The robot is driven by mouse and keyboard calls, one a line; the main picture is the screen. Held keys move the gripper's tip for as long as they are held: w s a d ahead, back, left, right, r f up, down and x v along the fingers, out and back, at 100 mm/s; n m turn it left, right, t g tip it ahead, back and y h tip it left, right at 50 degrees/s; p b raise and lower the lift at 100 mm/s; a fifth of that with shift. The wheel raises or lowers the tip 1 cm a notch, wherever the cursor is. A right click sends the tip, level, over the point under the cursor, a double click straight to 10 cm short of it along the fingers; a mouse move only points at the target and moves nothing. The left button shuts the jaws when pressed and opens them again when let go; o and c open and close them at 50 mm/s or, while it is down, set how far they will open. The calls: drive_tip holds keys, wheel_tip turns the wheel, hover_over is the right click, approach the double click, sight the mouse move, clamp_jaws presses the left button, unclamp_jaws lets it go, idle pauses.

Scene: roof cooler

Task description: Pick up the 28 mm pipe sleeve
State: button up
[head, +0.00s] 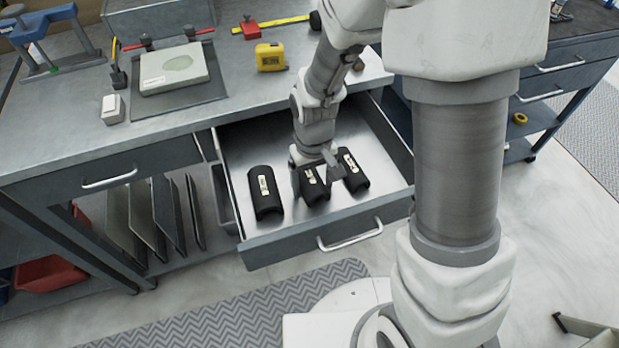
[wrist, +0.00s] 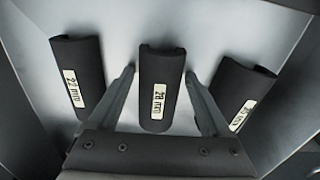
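Three black half-round pipe sleeves with pale labels lie in an open drawer. In the wrist view the middle sleeve (wrist: 158,75) has a label that appears to read 28 mm; the left one (wrist: 78,75) appears to read 22 mm. The right one's label (wrist: 240,95) is too blurred to read surely. My gripper (wrist: 160,72) is open, with one finger on each side of the middle sleeve and a gap on both sides. In the head view my gripper (head: 317,172) is down at the middle sleeve (head: 314,190), partly covering it.
The drawer (head: 240,155) has raised walls around the sleeves and bare floor between them. The workbench top (head: 50,140) overhangs its back. On it are a yellow tape measure (head: 270,57) and a grey slab (head: 172,70). One sleeve (head: 265,200) lies apart at the drawer's left.

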drive_tip(key=c, duration=1)
drive_tip(key=shift+c, duration=0.2)
